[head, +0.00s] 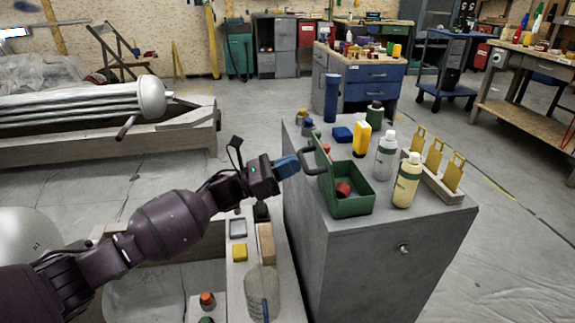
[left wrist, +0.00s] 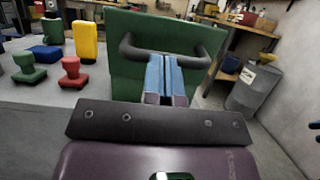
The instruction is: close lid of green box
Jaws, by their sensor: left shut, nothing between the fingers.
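The green box (head: 352,206) stands on top of a grey cabinet, with a red item inside it. Its green lid (head: 323,170) is raised, standing up on the box's left side, with a dark handle (head: 309,162) on its outer face. The lid (left wrist: 150,40) fills the upper middle of the left wrist view, with the handle (left wrist: 128,46) across it. My left gripper (head: 288,166) has blue fingers, shut and empty, at the handle beside the lid. The fingers (left wrist: 164,75) overlap the handle in the wrist view; I cannot tell whether they touch it. My right gripper is not in view.
The grey cabinet (head: 375,255) also holds a white bottle (head: 385,158), a cream bottle (head: 406,182), a yellow container (head: 362,139) and a rack with yellow pieces (head: 433,155). A lower surface with a yellow block (head: 239,252) lies left of the cabinet. Open floor lies behind.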

